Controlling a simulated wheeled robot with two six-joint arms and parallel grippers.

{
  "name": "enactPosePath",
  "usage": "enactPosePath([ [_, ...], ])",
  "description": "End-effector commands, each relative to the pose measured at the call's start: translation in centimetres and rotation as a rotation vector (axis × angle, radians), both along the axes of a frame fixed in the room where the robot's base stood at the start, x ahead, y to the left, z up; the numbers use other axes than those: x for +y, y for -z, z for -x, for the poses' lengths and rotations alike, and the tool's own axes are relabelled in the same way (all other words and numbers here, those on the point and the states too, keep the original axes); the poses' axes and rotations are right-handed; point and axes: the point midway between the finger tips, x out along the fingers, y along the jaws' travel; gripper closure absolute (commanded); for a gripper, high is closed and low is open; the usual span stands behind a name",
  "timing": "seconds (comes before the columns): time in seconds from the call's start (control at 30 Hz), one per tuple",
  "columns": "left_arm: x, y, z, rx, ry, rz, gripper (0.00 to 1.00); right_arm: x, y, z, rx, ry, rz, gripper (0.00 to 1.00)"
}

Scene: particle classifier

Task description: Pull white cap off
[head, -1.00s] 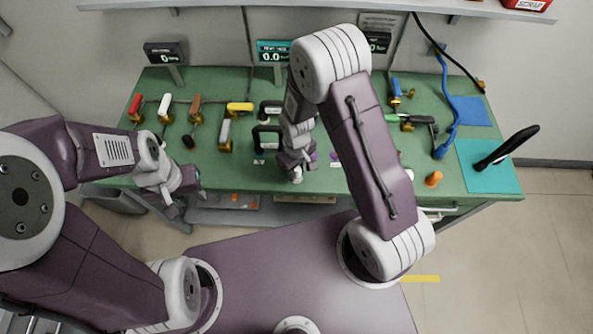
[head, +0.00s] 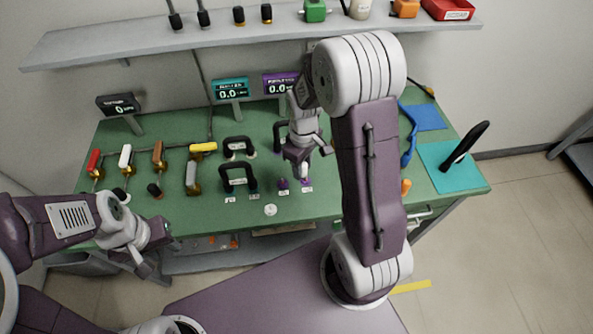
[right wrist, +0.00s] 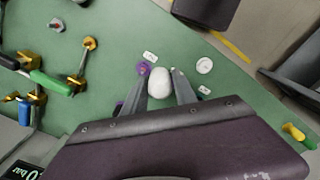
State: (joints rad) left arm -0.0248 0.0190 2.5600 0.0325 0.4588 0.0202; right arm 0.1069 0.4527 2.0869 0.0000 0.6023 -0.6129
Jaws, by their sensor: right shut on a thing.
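My right gripper (head: 303,170) is over the bench, near the two small purple parts. In the right wrist view, my right gripper (right wrist: 160,84) is shut on a rounded white cap (right wrist: 159,82). A purple part (right wrist: 144,68) shows close beside the cap; I cannot tell whether they touch. A white round piece (right wrist: 204,65) is apart from the fingers on the green bench. It also shows near the front edge in the head view (head: 270,210). My left gripper (head: 152,255) hangs in front of the bench's left side; its opening is unclear.
Valves with red, white, brown and yellow handles stand on the left of the green bench (head: 330,222). Dark handles (head: 238,178) stand mid-bench. A teal mat (head: 474,183) with a black-handled tool lies at right. A shelf (head: 150,48) runs above the back.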

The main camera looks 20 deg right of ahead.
Motion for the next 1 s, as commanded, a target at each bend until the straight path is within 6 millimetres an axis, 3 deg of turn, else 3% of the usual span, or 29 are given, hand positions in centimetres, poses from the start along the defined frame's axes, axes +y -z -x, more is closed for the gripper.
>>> enactPosePath([
  [0.27, 0.0, -0.4, 0.0, 0.000, 0.000, 0.000, 0.64, 0.0, -0.4, 0.0, 0.000, 0.000, 0.000, 1.00],
  [1.0, 0.0, -4.7, 0.0, 0.000, 0.000, 0.000, 0.64, 0.1, -4.7, 0.0, 0.000, 0.001, 0.000, 1.00],
])
